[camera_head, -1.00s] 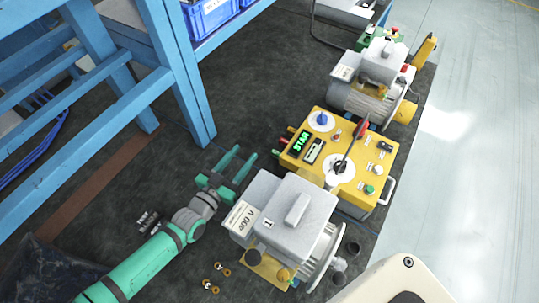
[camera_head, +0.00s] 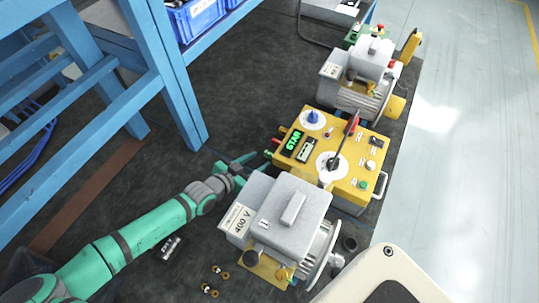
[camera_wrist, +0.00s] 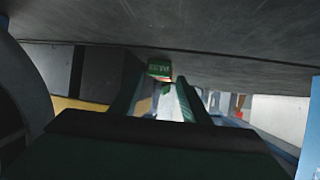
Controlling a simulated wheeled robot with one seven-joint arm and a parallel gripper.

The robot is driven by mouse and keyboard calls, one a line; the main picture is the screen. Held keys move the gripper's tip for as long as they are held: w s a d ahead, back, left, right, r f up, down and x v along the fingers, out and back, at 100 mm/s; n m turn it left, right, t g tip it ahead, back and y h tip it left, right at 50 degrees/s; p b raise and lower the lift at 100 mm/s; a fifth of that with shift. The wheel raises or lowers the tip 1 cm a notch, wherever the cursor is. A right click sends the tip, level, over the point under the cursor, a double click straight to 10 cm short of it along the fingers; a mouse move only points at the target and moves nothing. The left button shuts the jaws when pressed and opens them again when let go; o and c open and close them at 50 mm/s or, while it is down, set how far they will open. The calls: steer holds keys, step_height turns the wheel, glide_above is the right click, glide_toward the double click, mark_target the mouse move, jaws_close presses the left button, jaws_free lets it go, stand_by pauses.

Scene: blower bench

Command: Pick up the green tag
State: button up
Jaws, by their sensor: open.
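The green tag (camera_head: 292,143), with dark lettering, is on the left part of the yellow control box's top, beside a black-framed label. My gripper (camera_head: 252,161) is just left of the box, beside the grey motor, with its fingers pointing toward the box. Part of the gripper is hidden behind the motor's corner. In the wrist view a small green lettered piece (camera_wrist: 159,68), which looks like the tag, shows between and beyond the tips of my open fingers (camera_wrist: 160,82). Nothing is seen held; I cannot tell the exact gap to the tag.
The yellow control box (camera_head: 345,185) has a blue knob, a red-handled lever and several buttons. A grey motor (camera_head: 290,215) marked 400 V stands close by my gripper. Another motor (camera_head: 357,85) is behind. A blue rack (camera_head: 170,70) rises at left. Small brass fittings (camera_head: 215,280) lie in front.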

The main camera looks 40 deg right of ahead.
mark_target(268, 156)
steer(key=shift+x, duration=2.7)
steer(key=c, duration=0.7)
